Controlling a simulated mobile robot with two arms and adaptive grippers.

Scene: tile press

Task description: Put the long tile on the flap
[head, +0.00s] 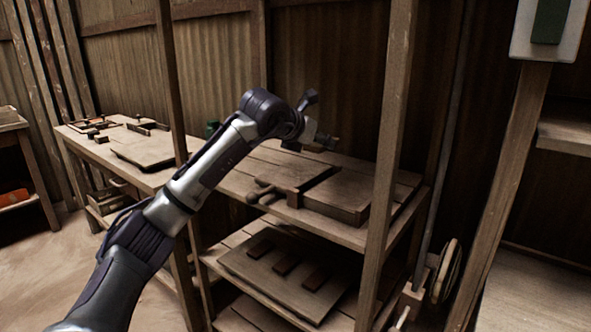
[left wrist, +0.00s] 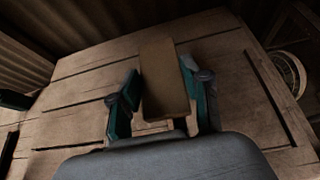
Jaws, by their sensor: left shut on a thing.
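My left gripper (head: 322,140) is over the back of the shelf unit's top in the head view, small and dark there. In the left wrist view its two teal fingers (left wrist: 163,98) stand on either side of a long, plain brown tile (left wrist: 164,75) and are shut on it. The tile points away from the palm, above pale planks. A wooden press-like fixture with a flat panel (head: 345,190) lies on the shelf top, in front of and below the gripper. I cannot tell for certain which part is the flap. My right gripper is not in view.
Three dark blocks lie on a board (head: 247,268) on the lower shelf. Upright posts (head: 389,150) stand close in front of the shelf. A wooden handle (head: 262,190) sticks out left of the fixture. A workbench (head: 85,137) is at the left, a wheel (head: 449,270) at the right.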

